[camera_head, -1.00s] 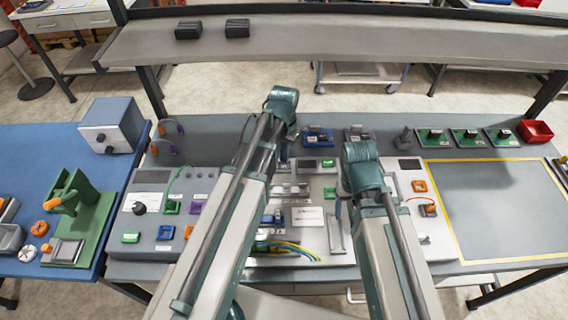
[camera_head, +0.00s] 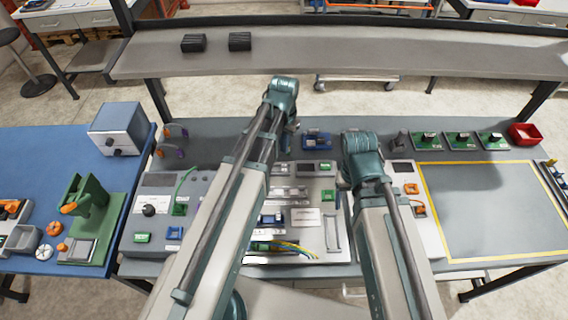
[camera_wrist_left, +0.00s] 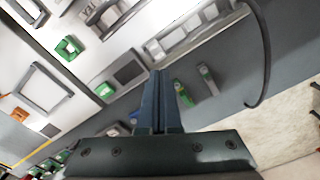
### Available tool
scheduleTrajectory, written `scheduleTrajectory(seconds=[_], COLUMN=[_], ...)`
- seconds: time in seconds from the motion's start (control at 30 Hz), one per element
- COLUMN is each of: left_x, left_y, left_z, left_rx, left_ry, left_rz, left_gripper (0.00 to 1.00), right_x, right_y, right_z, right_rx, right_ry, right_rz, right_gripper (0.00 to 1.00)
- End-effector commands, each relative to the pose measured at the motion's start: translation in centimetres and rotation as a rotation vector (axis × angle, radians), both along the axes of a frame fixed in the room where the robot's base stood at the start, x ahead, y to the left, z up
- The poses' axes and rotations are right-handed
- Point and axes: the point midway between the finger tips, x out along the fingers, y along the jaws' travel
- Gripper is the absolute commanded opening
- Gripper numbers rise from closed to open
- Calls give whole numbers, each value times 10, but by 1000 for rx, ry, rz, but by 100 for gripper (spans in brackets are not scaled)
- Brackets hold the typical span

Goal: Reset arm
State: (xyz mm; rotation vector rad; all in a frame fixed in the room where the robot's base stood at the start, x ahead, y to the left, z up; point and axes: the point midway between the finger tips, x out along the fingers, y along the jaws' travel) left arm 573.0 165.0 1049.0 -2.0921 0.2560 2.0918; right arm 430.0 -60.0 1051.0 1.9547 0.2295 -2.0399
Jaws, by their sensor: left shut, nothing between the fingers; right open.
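My left gripper (camera_head: 291,127) is at the far side of the grey workbench, beyond the middle panel, mostly hidden by its own wrist in the head view. In the left wrist view its two dark fingers (camera_wrist_left: 157,100) are together with nothing between them. A small green item (camera_wrist_left: 184,93) and a grey item (camera_wrist_left: 207,79) stand just right of the fingertips there, apart from them. My right gripper (camera_head: 350,190) is over the right part of the panel area, mostly hidden behind its wrist. No held object shows at either gripper.
Panels with coloured parts, such as an orange frame (camera_head: 411,188), cover the middle bench. A blue device (camera_head: 317,141), green boards (camera_head: 426,139) and a red tray (camera_head: 525,133) line the back. The yellow-edged mat (camera_head: 485,205) is clear. A shelf (camera_head: 340,63) spans behind.

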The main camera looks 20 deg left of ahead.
Motion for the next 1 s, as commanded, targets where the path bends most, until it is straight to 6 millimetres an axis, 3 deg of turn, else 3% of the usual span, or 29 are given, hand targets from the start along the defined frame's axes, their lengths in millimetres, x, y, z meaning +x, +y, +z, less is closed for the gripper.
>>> scheduleTrajectory(seconds=[0.27,0.37,0.5,0.7,0.8,1.0], left_x=[-4,-28,-80,-133,-143,-143], left_y=[-4,-25,-66,-98,-103,-105], left_z=[-3,-14,-33,-47,-49,-48], left_rx=[2,15,52,96,106,109], left_ry=[1,9,22,28,29,29], left_rz=[-4,-21,-56,-85,-89,-88], left_gripper=[0,0,0,0,0,0], right_x=[0,0,0,0,0,0], right_y=[0,0,0,0,0,0], right_z=[-3,-14,-33,-48,-50,-49], right_rx=[0,0,0,0,0,0], right_ry=[0,0,0,0,0,0], right_rz=[0,0,0,1,1,1], right_gripper=[71,71,71,71,71,71])
